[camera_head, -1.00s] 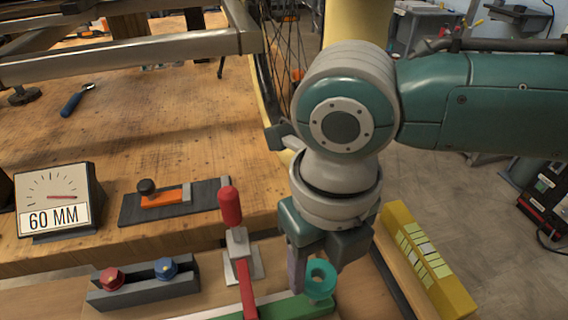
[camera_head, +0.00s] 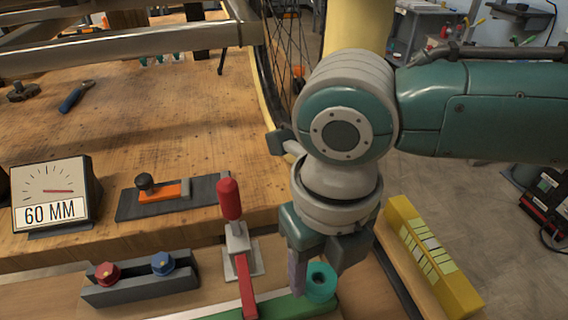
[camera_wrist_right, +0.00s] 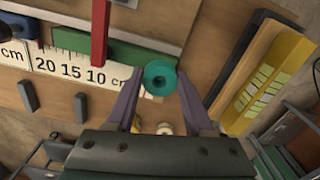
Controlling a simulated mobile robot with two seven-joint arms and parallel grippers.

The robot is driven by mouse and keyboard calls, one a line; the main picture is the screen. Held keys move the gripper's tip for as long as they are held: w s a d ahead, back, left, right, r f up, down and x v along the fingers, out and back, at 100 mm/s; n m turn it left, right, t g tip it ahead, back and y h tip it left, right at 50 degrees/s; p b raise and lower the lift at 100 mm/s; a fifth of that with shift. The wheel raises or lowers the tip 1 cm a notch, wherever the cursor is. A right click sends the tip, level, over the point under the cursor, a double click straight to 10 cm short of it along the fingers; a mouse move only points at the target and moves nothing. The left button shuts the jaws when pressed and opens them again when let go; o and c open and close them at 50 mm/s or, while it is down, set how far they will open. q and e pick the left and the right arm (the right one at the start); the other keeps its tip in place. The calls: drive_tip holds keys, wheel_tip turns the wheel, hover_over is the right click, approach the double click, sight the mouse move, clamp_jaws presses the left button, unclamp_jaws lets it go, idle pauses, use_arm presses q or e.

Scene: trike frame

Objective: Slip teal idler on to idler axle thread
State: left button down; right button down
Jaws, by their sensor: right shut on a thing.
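In the head view my right gripper (camera_head: 310,272) points down at the lower middle, by the right end of a green bar. Whether the idler touches the bar is unclear. I cannot make out the idler axle thread in either view. The grey trike frame (camera_head: 120,50) crosses the upper left. My left gripper is not in view.
A red-handled clamp (camera_head: 231,205) stands beside the green bar (camera_head: 285,310). A yellow block (camera_head: 432,256) lies to the right. A 60 MM gauge (camera_head: 52,195) and a grey block with red and blue knobs (camera_head: 140,283) are left. The bench middle (camera_head: 150,120) is mostly clear.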

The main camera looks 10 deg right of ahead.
sight(316, 280)
drive_tip(key=shift+f+b, duration=1.3)
drive_tip(key=shift+f, duration=0.45)
drive_tip(key=shift+c, duration=1)
unclamp_jaws()
wheel_tip(316, 280, up, 9)
drive_tip(key=shift+f+p, duration=0.1)
drive_tip(key=shift+p, duration=1)
drive_tip(key=shift+r, duration=0.6)
